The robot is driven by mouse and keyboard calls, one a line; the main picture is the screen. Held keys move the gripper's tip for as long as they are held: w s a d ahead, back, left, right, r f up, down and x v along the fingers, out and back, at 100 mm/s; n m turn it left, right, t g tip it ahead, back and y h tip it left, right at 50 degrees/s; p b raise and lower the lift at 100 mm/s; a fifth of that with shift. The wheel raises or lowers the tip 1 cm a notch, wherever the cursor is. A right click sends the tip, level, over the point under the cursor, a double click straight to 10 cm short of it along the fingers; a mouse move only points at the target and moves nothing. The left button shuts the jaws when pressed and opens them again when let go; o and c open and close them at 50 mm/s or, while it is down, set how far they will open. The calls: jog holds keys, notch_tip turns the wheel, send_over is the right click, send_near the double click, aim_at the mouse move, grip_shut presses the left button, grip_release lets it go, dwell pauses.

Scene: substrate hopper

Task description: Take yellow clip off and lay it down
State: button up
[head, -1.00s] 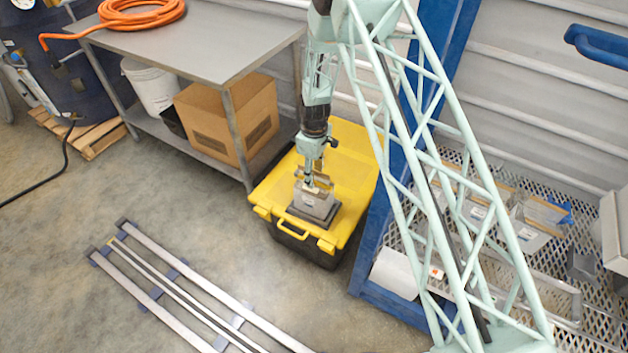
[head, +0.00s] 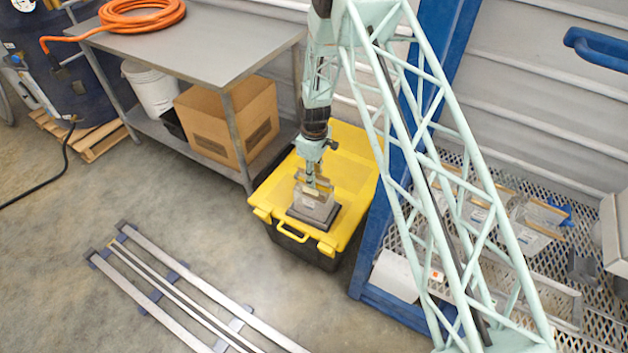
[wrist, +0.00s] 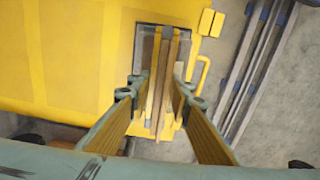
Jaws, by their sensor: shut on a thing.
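A grey, see-through bag (head: 315,204) stands upright on a dark square base (head: 332,222) on the yellow tote lid (head: 350,160). Tan-yellow bars, seemingly the clip, cross the bag's top; they show end to end as the yellow clip (wrist: 157,85) in the wrist view. My gripper (head: 313,183) points down over the bag's top. In the wrist view its two fingers (wrist: 160,88) stand on either side of the bars and are shut on them. The exact finger contact and the bag below the bars are partly hidden.
A blue-framed mesh rack (head: 400,235) with similar bags (head: 535,218) stands right of the tote. A steel table (head: 200,40) with a cardboard box (head: 228,115) below is behind left. Metal rails (head: 190,295) lie on the floor at front left, with bare floor around them.

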jog(key=shift+r+p, duration=0.7)
jog(key=shift+r, duration=4.25)
jog(key=shift+r, duration=0.15)
notch_tip(320, 180, up, 7)
jog(key=p, duration=0.2)
